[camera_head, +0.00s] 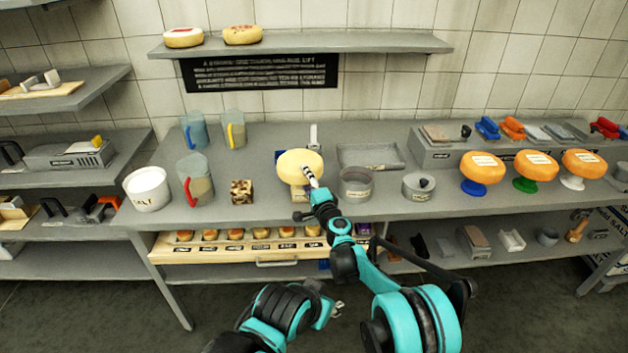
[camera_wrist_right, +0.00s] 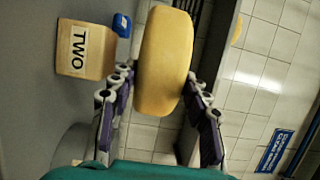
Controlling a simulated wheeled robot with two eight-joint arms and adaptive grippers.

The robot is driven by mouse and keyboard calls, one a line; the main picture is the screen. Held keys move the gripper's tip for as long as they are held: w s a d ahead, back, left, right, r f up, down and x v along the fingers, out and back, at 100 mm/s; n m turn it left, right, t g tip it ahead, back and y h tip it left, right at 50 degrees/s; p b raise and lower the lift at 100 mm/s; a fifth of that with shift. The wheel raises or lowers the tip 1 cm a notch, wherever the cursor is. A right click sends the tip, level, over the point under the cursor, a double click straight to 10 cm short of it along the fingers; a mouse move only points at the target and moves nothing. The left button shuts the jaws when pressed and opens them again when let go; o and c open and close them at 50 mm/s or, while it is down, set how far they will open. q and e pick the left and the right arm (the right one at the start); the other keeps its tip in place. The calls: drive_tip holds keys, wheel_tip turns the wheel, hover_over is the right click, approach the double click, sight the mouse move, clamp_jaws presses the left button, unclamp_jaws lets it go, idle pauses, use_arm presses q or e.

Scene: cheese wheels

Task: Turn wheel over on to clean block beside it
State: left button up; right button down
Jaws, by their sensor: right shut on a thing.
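A pale yellow cheese wheel (camera_head: 300,168) is in my right gripper (camera_head: 308,176) over the middle of the table. In the right wrist view the wheel (camera_wrist_right: 163,62) sits between the two fingers (camera_wrist_right: 160,108), seen edge-on. A wooden block marked TWO (camera_wrist_right: 86,50) stands beside the wheel in that view, apart from it. In the head view a wooden block (camera_head: 299,194) shows partly below the wheel, mostly hidden. My left gripper (camera_head: 326,313) is low in front of the table, small and partly hidden by its arm; its jaws are unclear.
A patterned cube (camera_head: 242,192), jugs (camera_head: 195,180) and a salt tub (camera_head: 147,188) stand left of the wheel. A grey round pot (camera_head: 356,184), a lidded pot (camera_head: 418,186) and a tray (camera_head: 371,156) are right. Orange wheels on stands (camera_head: 482,168) are farther right.

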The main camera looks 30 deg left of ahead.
drive_tip(key=shift+f+b, duration=0.9)
drive_tip(key=shift+f, duration=1.1)
drive_tip(key=shift+f, duration=0.2)
drive_tip(key=c, duration=1.2)
unclamp_jaws()
drive_tip(key=o, duration=0.5)
drive_tip(key=shift+d, duration=0.1)
drive_tip(key=shift+f, duration=0.1)
